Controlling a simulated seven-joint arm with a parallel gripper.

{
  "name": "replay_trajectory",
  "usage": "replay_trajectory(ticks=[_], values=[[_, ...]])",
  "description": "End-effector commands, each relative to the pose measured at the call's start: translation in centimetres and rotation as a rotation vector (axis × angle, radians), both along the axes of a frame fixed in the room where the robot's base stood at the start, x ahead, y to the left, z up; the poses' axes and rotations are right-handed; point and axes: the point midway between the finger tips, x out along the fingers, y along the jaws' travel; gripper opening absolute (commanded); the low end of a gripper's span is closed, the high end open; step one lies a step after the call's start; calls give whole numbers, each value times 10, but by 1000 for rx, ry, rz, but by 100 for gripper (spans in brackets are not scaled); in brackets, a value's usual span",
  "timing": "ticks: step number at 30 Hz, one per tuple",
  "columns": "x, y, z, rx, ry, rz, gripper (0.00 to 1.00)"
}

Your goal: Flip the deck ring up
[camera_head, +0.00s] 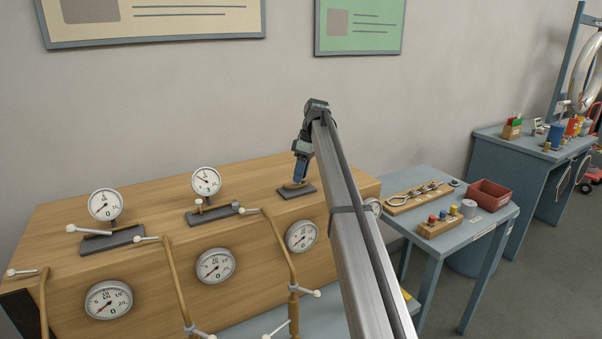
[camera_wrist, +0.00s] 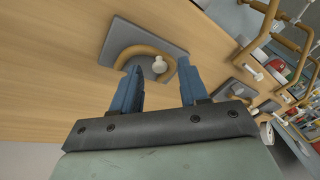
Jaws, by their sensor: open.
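The deck ring (camera_wrist: 146,49) is a brass-coloured curved bar on a grey base plate (camera_wrist: 122,38), and in the wrist view it looks low against the plate. A small white knob (camera_wrist: 160,66) sits beside it. In the head view the grey plate (camera_head: 298,193) lies on top of the wooden console, with the ring mostly hidden by my gripper (camera_head: 299,181). My gripper is just above the plate, pointing down. In the wrist view my gripper (camera_wrist: 159,72) is open, its two blue fingers on either side of the knob. I cannot tell whether they touch the ring.
Gauges on grey plates (camera_head: 206,182) stand left along the wooden console (camera_head: 150,200). Brass pipes with white-handled valves (camera_head: 279,248) rise along its front. A side table (camera_head: 470,236) with tools and a red bin (camera_head: 489,195) is at right. The wall is behind.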

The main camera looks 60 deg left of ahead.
Motion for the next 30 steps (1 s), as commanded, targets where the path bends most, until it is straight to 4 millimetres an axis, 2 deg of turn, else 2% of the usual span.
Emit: replay_trajectory(ticks=[8,21,30], values=[[4,1,13,1,0,0,44],[19,1,68,0,0,0,44],[20,0,72,0,0,0,44]])
